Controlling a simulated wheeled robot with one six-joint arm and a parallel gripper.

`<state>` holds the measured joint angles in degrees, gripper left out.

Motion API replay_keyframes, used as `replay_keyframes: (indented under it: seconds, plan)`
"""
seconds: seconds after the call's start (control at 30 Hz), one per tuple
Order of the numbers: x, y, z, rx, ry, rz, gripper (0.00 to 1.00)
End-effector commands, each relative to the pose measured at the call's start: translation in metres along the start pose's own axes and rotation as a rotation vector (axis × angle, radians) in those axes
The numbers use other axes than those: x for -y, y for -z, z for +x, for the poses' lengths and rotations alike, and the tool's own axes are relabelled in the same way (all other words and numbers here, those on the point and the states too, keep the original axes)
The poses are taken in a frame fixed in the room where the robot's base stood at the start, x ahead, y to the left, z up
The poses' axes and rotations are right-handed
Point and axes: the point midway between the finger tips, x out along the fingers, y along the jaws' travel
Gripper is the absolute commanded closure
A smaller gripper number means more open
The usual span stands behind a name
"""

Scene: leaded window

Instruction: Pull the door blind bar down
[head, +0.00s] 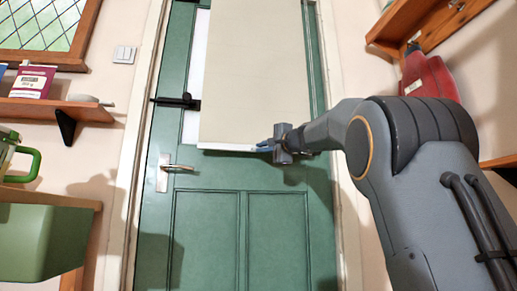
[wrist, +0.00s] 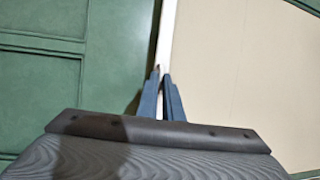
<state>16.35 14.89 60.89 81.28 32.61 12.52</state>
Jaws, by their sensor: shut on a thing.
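The cream door blind (head: 255,75) hangs down over the upper part of the green door (head: 215,240). Its white bottom bar (head: 222,147) lies level, just above the door's lower panels. My gripper (head: 267,145) reaches in from the right and is shut on the bar toward its right part. In the wrist view the blue fingers (wrist: 163,92) stand on either side of the white bar (wrist: 166,40), with the blind cloth (wrist: 235,70) to the right and the green door (wrist: 110,60) to the left. The bar between the fingers is partly hidden.
A door handle (head: 177,168) and a black latch (head: 177,101) are left of the blind. Shelves hold a packet (head: 32,82) at left and a red object (head: 428,77) at right. A green container (head: 40,240) stands at lower left. The door below the bar is clear.

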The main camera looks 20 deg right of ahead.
Motion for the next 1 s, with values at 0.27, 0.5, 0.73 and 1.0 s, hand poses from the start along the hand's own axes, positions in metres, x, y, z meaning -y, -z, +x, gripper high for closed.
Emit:
replay_keyframes:
  seconds: [0.27, 0.5, 0.73, 1.0]
  plan:
    - [-0.007, -0.004, 0.004, 0.003, -0.009, 0.001, 0.76]
    - [-0.005, -0.014, 0.005, 0.015, -0.006, 0.003, 0.76]
    - [-0.004, -0.014, -0.018, 0.014, -0.006, 0.003, 0.76]
    - [-0.004, -0.010, -0.059, 0.010, -0.008, 0.002, 0.76]
